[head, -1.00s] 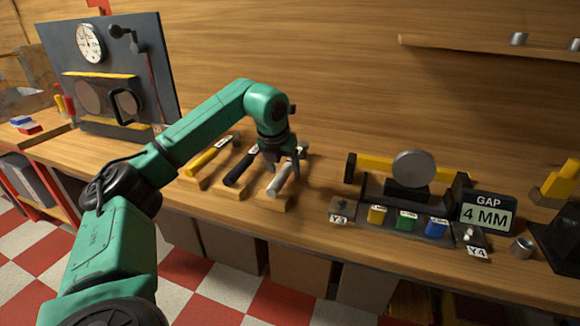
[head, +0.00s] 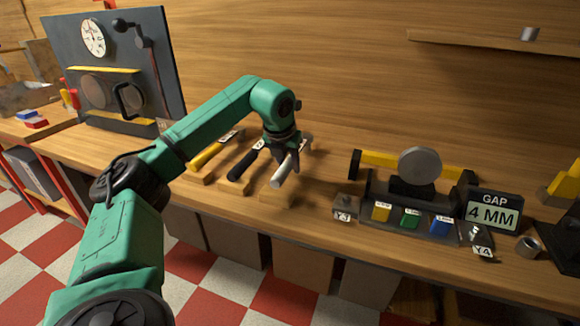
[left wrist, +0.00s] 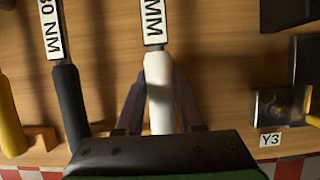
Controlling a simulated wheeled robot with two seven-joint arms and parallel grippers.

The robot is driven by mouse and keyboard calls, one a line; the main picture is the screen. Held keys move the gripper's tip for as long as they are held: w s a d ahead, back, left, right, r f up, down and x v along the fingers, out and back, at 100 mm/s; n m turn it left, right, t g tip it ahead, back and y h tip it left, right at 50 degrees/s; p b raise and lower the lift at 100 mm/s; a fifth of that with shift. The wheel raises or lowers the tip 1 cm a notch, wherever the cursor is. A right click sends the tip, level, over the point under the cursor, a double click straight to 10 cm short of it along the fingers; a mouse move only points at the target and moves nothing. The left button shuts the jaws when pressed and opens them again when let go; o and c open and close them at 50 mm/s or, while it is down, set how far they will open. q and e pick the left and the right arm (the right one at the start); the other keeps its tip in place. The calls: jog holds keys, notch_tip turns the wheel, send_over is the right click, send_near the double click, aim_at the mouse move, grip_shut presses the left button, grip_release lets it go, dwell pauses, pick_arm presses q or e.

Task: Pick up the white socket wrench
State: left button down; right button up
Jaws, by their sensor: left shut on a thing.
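The white socket wrench (head: 283,173) is held in my left gripper (head: 284,158) above the right end of the tool row. In the left wrist view its white handle (left wrist: 158,95) runs between the two fingers, with a partly cut-off label above. The black-handled wrench (head: 242,165) lies just to its left, marked 30 NM or similar in the left wrist view (left wrist: 68,100). The yellow-handled wrench (head: 206,155) lies further left. The white wrench's far end is partly hidden by the gripper. My right gripper is not in view.
Right of the tools stands a fixture with a grey disc (head: 419,166), and yellow, green and blue blocks in front. A display (head: 492,212) reads GAP 4 MM. Small metal pieces tagged Y3 (head: 345,205) and Y4 (head: 482,240) flank it. A dark gauge panel (head: 120,65) stands at the left.

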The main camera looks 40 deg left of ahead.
pick_arm(q)
notch_tip(320, 180, up, 19)
jog(key=p, duration=0.4)
jog(key=shift+f, duration=0.1)
